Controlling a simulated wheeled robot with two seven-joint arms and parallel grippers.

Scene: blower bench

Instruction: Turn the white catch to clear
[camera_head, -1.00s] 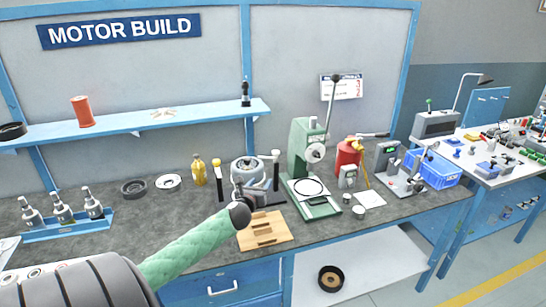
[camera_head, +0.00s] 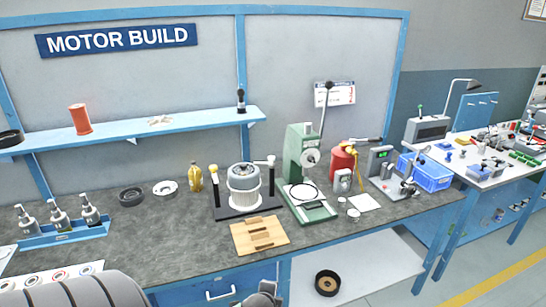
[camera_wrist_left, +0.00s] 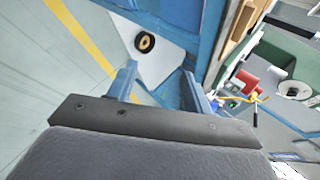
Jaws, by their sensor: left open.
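A motor housing (camera_head: 244,184), white below with a grey top, stands in a black stand (camera_head: 250,211) on the bench. A dark post rises on each side of it. The left post has a pale cap (camera_head: 221,163) and the right post has a pale cap (camera_head: 270,161). I cannot tell which of these is the white catch, or how it is turned. My left gripper (camera_wrist_left: 160,88) is open and empty in the left wrist view, over the lower shelf and floor. A grey part of it shows at the bottom edge of the head view, below the stand. My right gripper is not in view.
A wooden block (camera_head: 259,236) lies in front of the stand. A green press (camera_head: 305,180) stands to its right, a yellow bottle (camera_head: 195,177) to its left. The bench front has a blue drawer (camera_head: 222,284). The bench left of the block is clear.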

